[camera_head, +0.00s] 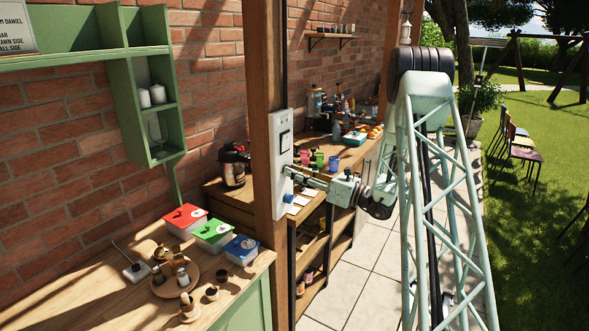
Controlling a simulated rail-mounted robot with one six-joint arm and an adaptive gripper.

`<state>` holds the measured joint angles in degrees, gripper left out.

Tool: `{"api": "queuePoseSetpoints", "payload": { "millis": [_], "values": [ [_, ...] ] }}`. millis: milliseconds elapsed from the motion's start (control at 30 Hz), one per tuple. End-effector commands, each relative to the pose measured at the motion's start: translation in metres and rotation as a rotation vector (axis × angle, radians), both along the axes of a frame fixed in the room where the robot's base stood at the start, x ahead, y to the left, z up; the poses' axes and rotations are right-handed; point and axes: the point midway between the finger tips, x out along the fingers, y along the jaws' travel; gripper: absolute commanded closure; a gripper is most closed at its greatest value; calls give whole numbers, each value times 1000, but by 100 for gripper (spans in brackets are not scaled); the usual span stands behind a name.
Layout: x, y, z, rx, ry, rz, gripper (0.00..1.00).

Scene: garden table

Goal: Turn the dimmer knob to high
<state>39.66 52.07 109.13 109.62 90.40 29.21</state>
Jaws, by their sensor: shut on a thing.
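The white switch panel (281,150) is mounted on the wooden post in the middle of the head view. It has a dark-framed rocker switch (285,142) in its upper half. My gripper (290,174) reaches in from the right, and its fingertips are at the panel below that switch. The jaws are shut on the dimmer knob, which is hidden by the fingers. The knob's pointer and setting cannot be made out. A small blue item (288,198) shows just below the fingers; I cannot tell whether it is part of the panel.
Colored cups (317,158) and other items stand on the wooden counter behind my gripper. Red, green and blue lidded boxes (213,231) and a round wooden tray (187,281) are on the front left table. A dark jug (233,166) stands left of the post.

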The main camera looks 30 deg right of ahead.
Motion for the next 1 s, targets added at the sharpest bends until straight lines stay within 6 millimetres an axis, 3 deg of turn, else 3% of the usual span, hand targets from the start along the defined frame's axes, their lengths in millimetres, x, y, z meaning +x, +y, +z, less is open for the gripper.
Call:
{"api": "queuePoseSetpoints", "payload": {
  "millis": [400,900,933,1000],
  "values": [
    [0,0,1,189,105,0,88],
    [0,0,-1,211,117,0,88],
    [0,0,-1,211,117,0,76],
    [0,0,-1,211,117,0,70]
  ]
}}
